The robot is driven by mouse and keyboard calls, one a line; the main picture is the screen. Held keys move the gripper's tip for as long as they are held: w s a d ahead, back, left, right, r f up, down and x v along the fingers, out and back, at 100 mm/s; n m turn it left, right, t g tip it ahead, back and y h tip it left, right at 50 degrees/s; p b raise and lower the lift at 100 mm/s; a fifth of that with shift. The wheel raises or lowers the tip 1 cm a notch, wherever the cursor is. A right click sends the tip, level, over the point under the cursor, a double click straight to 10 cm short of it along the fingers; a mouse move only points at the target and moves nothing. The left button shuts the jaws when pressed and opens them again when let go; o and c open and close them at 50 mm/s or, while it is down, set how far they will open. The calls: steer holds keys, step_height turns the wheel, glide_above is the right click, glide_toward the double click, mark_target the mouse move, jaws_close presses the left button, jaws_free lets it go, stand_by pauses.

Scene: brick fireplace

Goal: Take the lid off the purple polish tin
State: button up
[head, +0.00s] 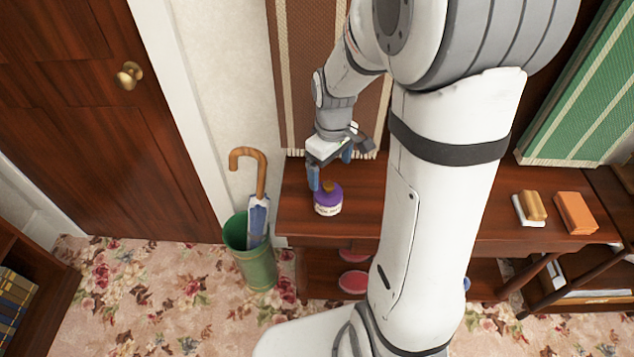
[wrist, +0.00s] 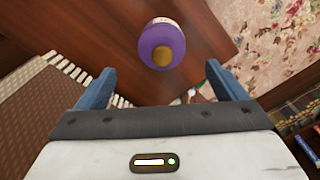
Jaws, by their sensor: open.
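The purple polish tin (head: 327,200) stands on the dark wooden bench, toward its left end. It has a purple lid with a yellow-brown knob on top and a pale label with dark lettering on its side. My gripper (head: 330,170) is just behind and above the tin in the head view. In the wrist view the tin (wrist: 161,45) lies beyond the blue fingertips (wrist: 160,78), roughly centred between them. The fingers are spread wide with nothing between them. The lid appears to be on the tin.
The bench (head: 455,225) also holds a brush on a white pad (head: 529,208) and an orange block (head: 575,212) at right. A green umbrella stand (head: 249,252) with an umbrella is left of the bench. My arm hides the bench's middle.

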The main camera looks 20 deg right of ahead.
mark_target(328, 183)
steer(key=f, duration=0.6)
steer(key=shift+w+a+f, duration=0.2)
steer(key=shift+f, duration=0.1)
steer(key=c, duration=1.1)
